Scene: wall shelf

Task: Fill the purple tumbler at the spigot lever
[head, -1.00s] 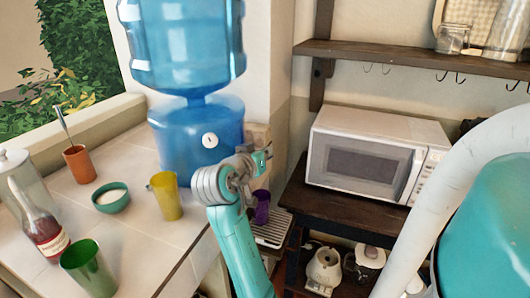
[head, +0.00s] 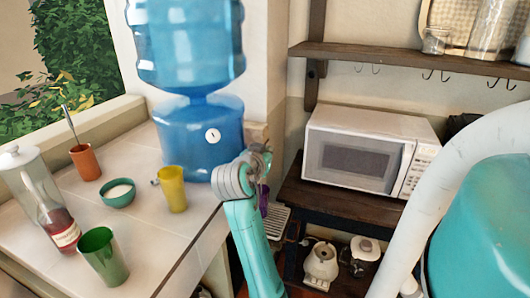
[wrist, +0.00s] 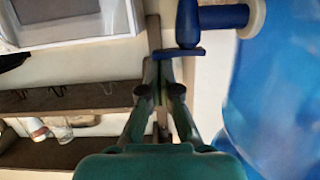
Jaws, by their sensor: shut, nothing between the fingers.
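The purple tumbler (head: 263,198) stands upright by the grey drip tray (head: 278,222), mostly hidden behind my arm; I cannot see inside it. The blue water dispenser (head: 195,150) stands on the counter's far right corner. Its blue spigot with a lever (wrist: 188,25) shows at the top of the wrist view; in the head view my arm hides it. My gripper (wrist: 164,62) is shut and empty, its fingertips right by the flat end of the lever. I cannot tell whether they touch it. In the head view my wrist is in front of the dispenser's right edge.
A yellow cup (head: 172,190), a teal bowl (head: 118,193), an orange cup (head: 85,163), a green cup (head: 103,257) and a bottle (head: 60,230) stand on the counter. A microwave (head: 368,155) sits on the right shelf, with a wall shelf (head: 400,58) above.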

